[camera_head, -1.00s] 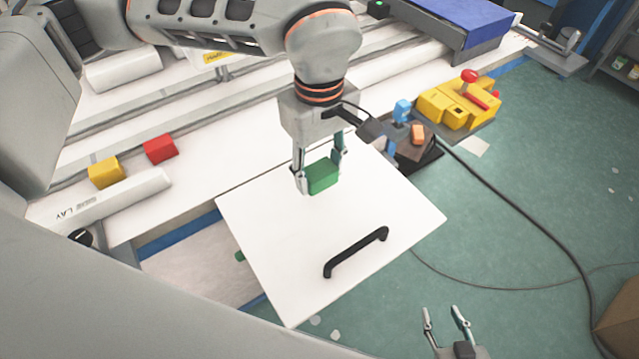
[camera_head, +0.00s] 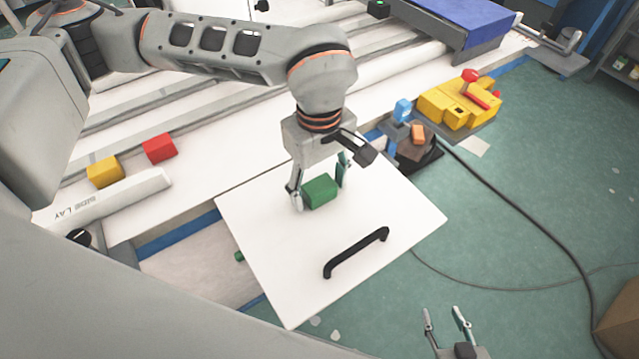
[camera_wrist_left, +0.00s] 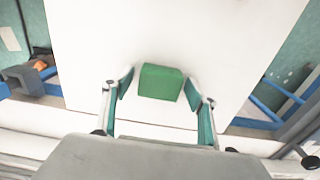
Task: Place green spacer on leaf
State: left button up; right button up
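The green spacer (camera_head: 320,190) is a small block resting on the white leaf (camera_head: 270,262), near the leaf's edge on the table side. My left gripper (camera_head: 320,190) is just above the leaf with its fingers on either side of the spacer. In the left wrist view the spacer (camera_wrist_left: 160,82) lies between and beyond the open fingertips (camera_wrist_left: 160,88), with gaps on both sides. My right gripper (camera_head: 446,318) is at the bottom of the head view, its two fingers apart and empty.
A black handle (camera_head: 356,253) is on the leaf's near part. A yellow block (camera_head: 105,172) and a red block (camera_head: 160,149) sit on the table at left.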

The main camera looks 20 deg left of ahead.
aim_at(319, 186)
pick_arm(q)
jog(key=shift+r, duration=0.15)
notch_tip(319, 186, up, 12)
dwell(0.6)
dwell(0.4)
